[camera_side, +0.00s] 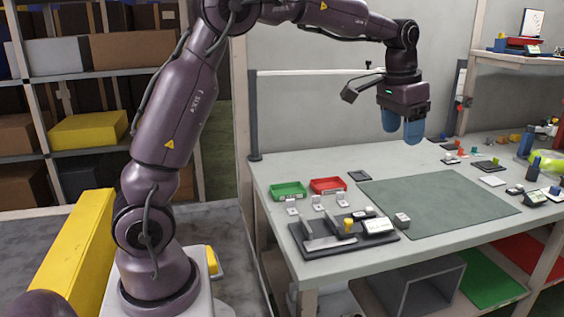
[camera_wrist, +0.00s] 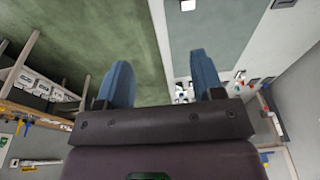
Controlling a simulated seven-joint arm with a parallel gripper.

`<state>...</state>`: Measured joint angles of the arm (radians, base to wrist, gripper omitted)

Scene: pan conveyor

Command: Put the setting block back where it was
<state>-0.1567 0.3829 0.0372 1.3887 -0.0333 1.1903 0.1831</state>
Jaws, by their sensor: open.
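My gripper (camera_side: 402,130) hangs high above the back of the table, its two blue fingers apart and nothing between them. It also shows open in the wrist view (camera_wrist: 162,75). A small grey block with a pale face (camera_side: 402,221) stands near the front left corner of the green mat, just right of a dark fixture board (camera_side: 325,252). It may be the setting block; the picture does not settle this. The board carries grey bars, a yellow knob (camera_side: 348,225) and a white display unit (camera_side: 377,226). Any empty seat on the board is too small to make out.
Several small parts and a blue bottle (camera_side: 526,142) crowd the right side. A post and rail stand behind.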

